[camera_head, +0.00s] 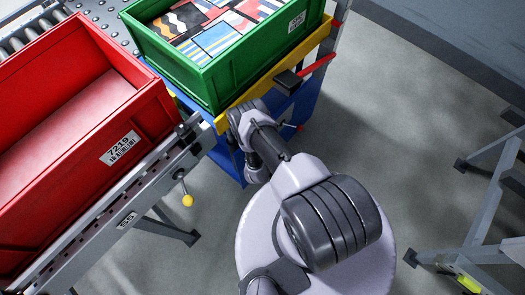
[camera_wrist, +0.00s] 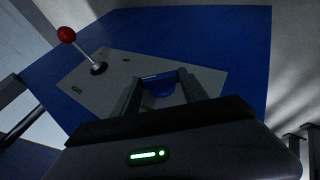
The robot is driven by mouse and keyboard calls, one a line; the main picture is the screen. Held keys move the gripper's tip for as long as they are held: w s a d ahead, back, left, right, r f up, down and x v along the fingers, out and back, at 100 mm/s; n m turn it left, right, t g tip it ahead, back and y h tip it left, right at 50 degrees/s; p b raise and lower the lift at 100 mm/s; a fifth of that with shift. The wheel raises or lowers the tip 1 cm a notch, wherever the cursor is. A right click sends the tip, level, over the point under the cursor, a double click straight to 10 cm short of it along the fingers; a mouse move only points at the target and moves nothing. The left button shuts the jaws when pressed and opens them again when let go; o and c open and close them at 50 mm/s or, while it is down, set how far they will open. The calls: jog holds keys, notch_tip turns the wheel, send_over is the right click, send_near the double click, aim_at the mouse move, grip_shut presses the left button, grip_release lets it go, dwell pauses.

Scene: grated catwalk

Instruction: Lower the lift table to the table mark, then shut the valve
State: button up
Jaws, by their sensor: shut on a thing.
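The lift table shows in the head view as a yellow top frame (camera_head: 262,82) over a blue body (camera_head: 306,102), with a green crate (camera_head: 208,84) on it. In the wrist view its blue side (camera_wrist: 238,42) carries a grey plate (camera_wrist: 110,72). A lever with a red ball (camera_wrist: 66,34) sticks out at the plate's left. My gripper (camera_wrist: 161,80) is shut on a small blue part (camera_wrist: 160,86) at the plate, which looks like the valve handle. The fingers partly hide it. In the head view my arm hides the gripper. I cannot make out the table mark clearly.
A red crate (camera_head: 78,150) stands on a grey conveyor frame (camera_head: 110,222) at left, with a yellow-knobbed lever (camera_head: 187,200) at its side. A grey stand (camera_head: 480,190) is far right; floor between is clear.

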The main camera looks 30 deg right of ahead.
jog(key=shift+s+a+f+n+t+h+b, duration=0.2)
jog(key=shift+t+h+b, duration=0.3)
jog(key=shift+h+b, duration=0.55)
jog(key=shift+w+a+f+n+t+h+b, duration=0.1)
jog(key=shift+f+n+t+h+b, duration=0.15)
jog(key=shift+t+h+b, duration=0.7)
jog(key=shift+r+g+b, duration=0.15)
jog(key=shift+g+b, duration=0.2)
jog(key=shift+b, duration=0.05)
jog(key=o, duration=1.4)
